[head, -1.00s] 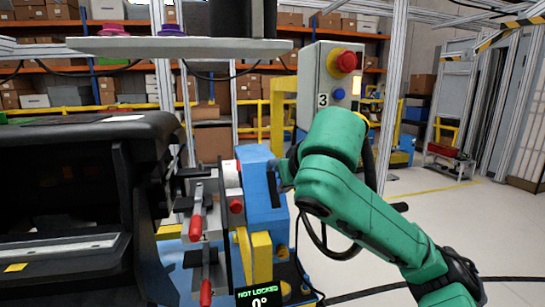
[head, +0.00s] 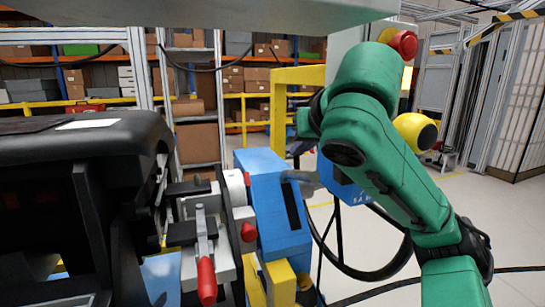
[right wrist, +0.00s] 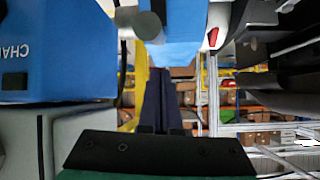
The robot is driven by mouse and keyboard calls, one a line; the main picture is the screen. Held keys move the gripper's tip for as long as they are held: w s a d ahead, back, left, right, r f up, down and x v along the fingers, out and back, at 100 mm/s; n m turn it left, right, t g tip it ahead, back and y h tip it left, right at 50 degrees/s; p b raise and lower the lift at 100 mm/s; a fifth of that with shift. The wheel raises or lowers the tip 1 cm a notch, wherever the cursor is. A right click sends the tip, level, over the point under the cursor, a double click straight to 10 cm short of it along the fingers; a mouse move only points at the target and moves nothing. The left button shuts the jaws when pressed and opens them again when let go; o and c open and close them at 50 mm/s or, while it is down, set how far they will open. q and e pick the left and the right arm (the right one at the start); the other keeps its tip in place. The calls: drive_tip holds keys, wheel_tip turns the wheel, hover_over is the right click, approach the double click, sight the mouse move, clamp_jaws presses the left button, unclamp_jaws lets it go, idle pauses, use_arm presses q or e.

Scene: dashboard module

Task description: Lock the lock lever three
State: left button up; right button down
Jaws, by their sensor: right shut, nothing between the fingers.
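A toggle clamp with a red-handled lever (head: 207,281) is at lower centre-left in the head view, its red grip hanging down. I cannot tell which lever is number three. A blue block (head: 268,200) stands right of the clamp, with a grey cylinder (head: 299,177) at its upper right. My right gripper (head: 298,146) is above and beyond the block, partly hidden by my green arm. In the right wrist view, its dark fingers (right wrist: 160,100) are together and empty, below the grey cylinder (right wrist: 148,25). A red handle (right wrist: 213,38) shows to their right. My left gripper is out of view.
The black dashboard module (head: 75,165) fills the left. Red knobs (head: 248,232) and yellow brackets (head: 280,281) crowd the blue block. A grey overhead panel (head: 210,12) crosses the top.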

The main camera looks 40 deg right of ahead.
drive_tip(key=shift+s+r, duration=0.25)
drive_tip(key=shift+s, duration=0.5)
drive_tip(key=shift+w+f, duration=0.2)
drive_tip(key=shift+f, duration=0.05)
drive_tip(key=b+x, duration=0.3)
drive_tip(key=x, duration=0.2)
drive_tip(key=shift+a+f, duration=0.1)
drive_tip(key=shift+f, duration=0.1)
drive_tip(key=x, duration=0.4)
drive_tip(key=shift+w+d, duration=0.3)
drive_tip(key=shift+w, duration=0.1)
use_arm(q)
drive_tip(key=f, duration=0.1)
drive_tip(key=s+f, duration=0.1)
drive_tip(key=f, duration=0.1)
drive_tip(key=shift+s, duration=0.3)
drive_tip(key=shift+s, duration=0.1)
